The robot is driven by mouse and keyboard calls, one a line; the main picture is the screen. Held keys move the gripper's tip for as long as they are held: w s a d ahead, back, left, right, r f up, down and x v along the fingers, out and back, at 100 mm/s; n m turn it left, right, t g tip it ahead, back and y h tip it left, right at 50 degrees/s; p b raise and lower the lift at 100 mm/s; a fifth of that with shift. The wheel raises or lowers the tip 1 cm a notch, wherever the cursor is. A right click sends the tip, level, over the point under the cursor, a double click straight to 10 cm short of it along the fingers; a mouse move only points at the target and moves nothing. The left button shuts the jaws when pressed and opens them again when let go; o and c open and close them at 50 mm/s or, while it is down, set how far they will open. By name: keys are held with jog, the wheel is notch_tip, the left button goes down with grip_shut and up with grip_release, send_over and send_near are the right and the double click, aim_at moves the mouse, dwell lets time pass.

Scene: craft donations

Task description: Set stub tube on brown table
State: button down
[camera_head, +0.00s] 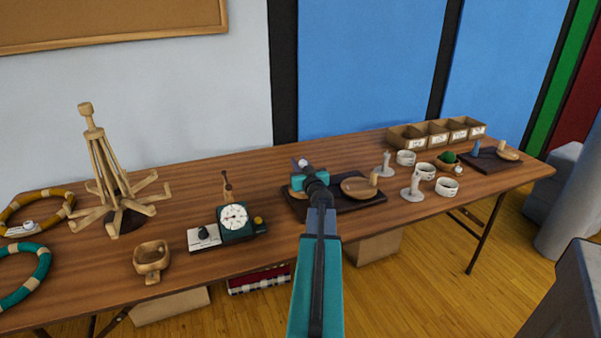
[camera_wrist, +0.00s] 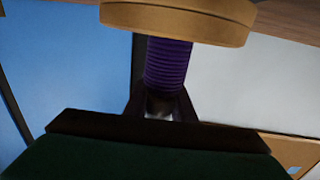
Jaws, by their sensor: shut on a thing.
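The brown table (camera_head: 190,165) is a long wooden table running across the body camera view. My gripper (camera_head: 304,169) is above its middle, over a dark tray, with my arm hiding part of what lies below. In the wrist view, my gripper (camera_wrist: 160,106) is shut on a purple ribbed tube (camera_wrist: 167,65), which I take to be the stub tube. A round tan disc (camera_wrist: 180,18) shows at the tube's far end. In the body camera view only a small purple and white bit shows at the gripper; I cannot tell whether the tube touches anything.
The dark tray (camera_head: 368,203) holds a wooden dish (camera_head: 358,188). Bare table shows left of centre.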

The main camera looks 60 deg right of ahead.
jog(key=shift+r, duration=0.1)
jog(key=s+a+r+p, duration=0.4)
jog(key=s+a+p, duration=0.2)
jog(key=a+p, duration=0.3)
jog(key=shift+s+r+p, duration=0.2)
jog(key=shift+r+p, duration=0.1)
jog(key=shift+p, duration=0.35)
dwell(0.4)
jog(key=p, duration=0.3)
jog(key=shift+s+a, duration=0.2)
jog(key=shift+a, duration=0.05)
jog(key=p, duration=0.2)
jog(key=shift+s+a+r+p, duration=0.1)
jog(key=shift+s+a+p, duration=0.1)
jog(key=shift+a+p, duration=0.15)
jog(key=shift+p+v, duration=1.7)
jog(key=shift+p, duration=1.2)
jog(key=shift+w+a, duration=0.2)
jog(key=shift+a, duration=0.05)
